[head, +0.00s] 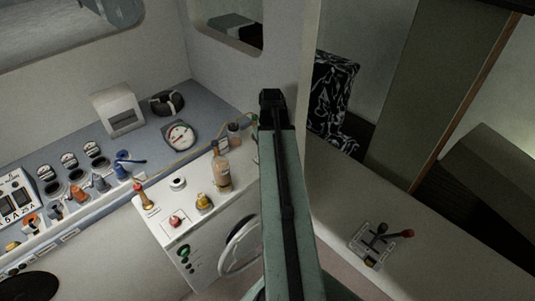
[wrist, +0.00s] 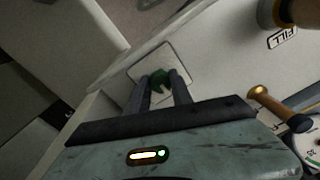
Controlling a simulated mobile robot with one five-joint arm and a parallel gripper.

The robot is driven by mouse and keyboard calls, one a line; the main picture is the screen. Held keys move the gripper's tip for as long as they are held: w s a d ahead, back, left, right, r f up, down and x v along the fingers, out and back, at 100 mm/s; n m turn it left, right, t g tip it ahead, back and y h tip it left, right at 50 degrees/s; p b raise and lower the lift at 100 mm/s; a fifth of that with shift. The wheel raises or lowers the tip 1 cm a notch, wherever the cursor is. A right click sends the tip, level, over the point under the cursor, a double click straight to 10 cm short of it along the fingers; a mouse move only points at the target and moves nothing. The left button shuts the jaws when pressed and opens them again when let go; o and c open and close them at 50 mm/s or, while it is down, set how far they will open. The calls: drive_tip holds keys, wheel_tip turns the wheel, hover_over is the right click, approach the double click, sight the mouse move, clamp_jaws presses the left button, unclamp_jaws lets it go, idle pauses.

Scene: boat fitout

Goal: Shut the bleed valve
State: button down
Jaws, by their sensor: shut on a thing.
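The knob sits on a square pale plate (wrist: 148,62) on a white panel. No label beside it is readable, so I cannot tell by name whether it is the bleed valve. In the head view my arm runs up the middle, and the knob and fingertips are hidden behind it.
A FILL label (wrist: 282,37) and a brass-coloured handle (wrist: 275,105) are right of my gripper. In the head view a white cabinet (head: 195,225) carries a bottle (head: 222,170) and several knobs left of my arm. A lever box (head: 372,245) stands at right.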

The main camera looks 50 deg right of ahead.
drive_tip(key=shift+w, duration=0.1)
drive_tip(key=c, duration=1.1)
unclamp_jaws()
drive_tip(key=shift+r, duration=0.1)
wheel_tip(320, 180, up, 8)
drive_tip(key=p, duration=0.8)
drive_tip(key=shift+d, duration=0.1)
drive_tip(key=shift+f, duration=0.2)
